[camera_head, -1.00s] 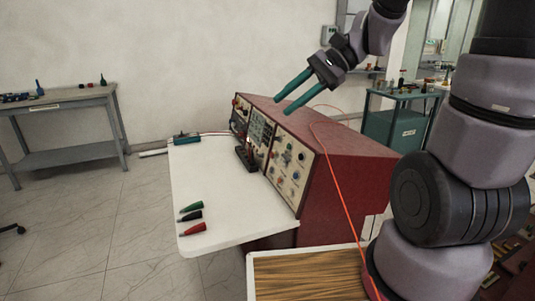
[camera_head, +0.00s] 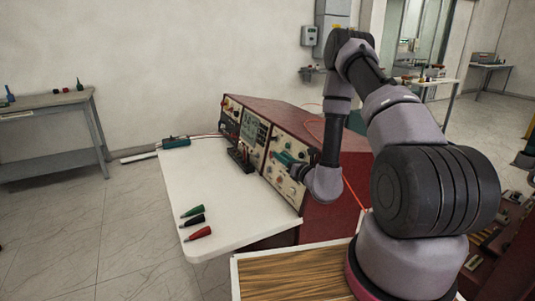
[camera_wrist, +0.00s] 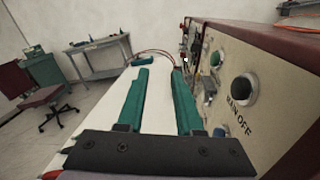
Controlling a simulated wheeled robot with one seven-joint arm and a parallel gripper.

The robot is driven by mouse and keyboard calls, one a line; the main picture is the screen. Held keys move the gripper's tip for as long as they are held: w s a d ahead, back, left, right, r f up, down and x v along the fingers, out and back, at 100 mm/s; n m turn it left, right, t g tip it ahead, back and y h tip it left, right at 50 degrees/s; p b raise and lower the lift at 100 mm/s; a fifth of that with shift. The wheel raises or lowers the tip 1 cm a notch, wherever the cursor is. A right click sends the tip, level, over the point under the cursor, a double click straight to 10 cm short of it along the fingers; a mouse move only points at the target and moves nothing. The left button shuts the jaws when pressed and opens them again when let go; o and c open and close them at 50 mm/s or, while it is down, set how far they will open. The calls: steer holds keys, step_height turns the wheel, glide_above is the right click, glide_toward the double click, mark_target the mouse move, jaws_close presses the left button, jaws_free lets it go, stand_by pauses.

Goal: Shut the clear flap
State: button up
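The red console (camera_head: 322,139) stands on the white table with its cream control panel (camera_head: 285,167) facing left. In the wrist view the panel (camera_wrist: 262,127) runs close along the right side, with a round black knob (camera_wrist: 244,89) and a small metallic part (camera_wrist: 210,92) beside my right finger. I cannot make out the clear flap for certain in either view. My gripper (camera_wrist: 160,74) is open, its two teal fingers apart with nothing between them.
The white tabletop (camera_head: 190,181) is mostly free. Green, black and red plugs (camera_head: 194,220) lie near its front edge. A small teal device (camera_head: 175,142) sits at the back. A black block (camera_head: 240,159) stands before the panel. An orange cable (camera_head: 352,194) hangs over the console.

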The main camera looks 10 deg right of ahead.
steer(key=shift+m+h, duration=0.6)
steer(key=shift+h, duration=0.2)
steer(key=w+f, duration=0.1)
steer(key=w, duration=0.2)
steer(key=w+a+f, duration=0.1)
steer(key=w, duration=0.2)
steer(key=w+a+f, duration=0.1)
steer(key=w, duration=0.3)
jaws_close()
steer(key=shift+s+d, duration=0.1)
stand_by(0.6)
